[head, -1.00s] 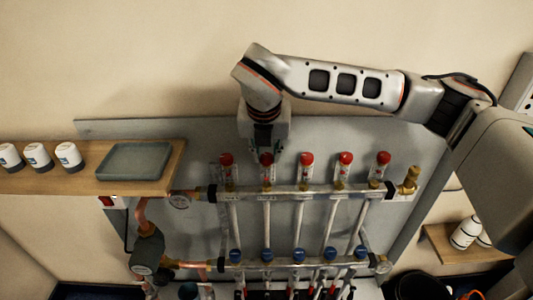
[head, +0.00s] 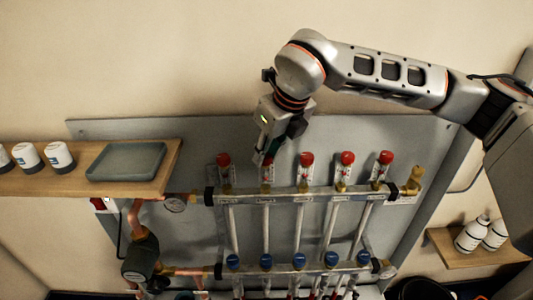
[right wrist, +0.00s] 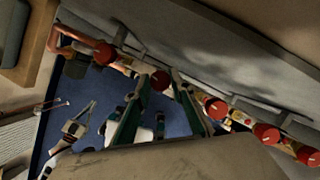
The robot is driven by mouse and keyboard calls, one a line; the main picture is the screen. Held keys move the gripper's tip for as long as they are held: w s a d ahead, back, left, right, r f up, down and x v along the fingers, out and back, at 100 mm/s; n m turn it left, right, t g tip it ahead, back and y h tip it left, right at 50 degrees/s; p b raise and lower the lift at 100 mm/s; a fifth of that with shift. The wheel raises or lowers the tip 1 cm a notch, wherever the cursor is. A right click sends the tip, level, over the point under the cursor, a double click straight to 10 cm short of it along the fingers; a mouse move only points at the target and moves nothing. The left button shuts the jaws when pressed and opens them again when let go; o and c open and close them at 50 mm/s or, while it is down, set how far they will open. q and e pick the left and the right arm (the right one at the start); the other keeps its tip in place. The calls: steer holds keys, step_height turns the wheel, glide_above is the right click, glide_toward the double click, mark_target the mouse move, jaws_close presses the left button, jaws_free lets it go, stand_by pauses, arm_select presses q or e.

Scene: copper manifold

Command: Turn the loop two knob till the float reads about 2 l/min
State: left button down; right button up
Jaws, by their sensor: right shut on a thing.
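The copper manifold's upper bar (head: 325,191) carries a row of red-capped flow meters. The loop two knob (right wrist: 160,80) is the second red cap from the left. In the right wrist view it sits between the two fingers of my right gripper (right wrist: 162,84). In the head view my right gripper (head: 264,158) leans over that cap, covers most of it, and is shut on it. The float and scale below are too small and hidden to read. My left gripper is not in view.
Neighbouring red caps stand close on both sides, the first (head: 223,158) and third (head: 306,158). Blue knobs (head: 298,259) line the lower bar. A wooden shelf (head: 60,181) with a grey-green tray (head: 127,161) and white cups is left. Bottles (head: 473,234) stand on a shelf at right.

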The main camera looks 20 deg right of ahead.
steer(key=shift+n, duration=0.7)
steer(key=o, duration=1.1)
steer(key=v, duration=1.2)
steer(key=shift+d, duration=0.3)
steer(key=shift+w, duration=0.15)
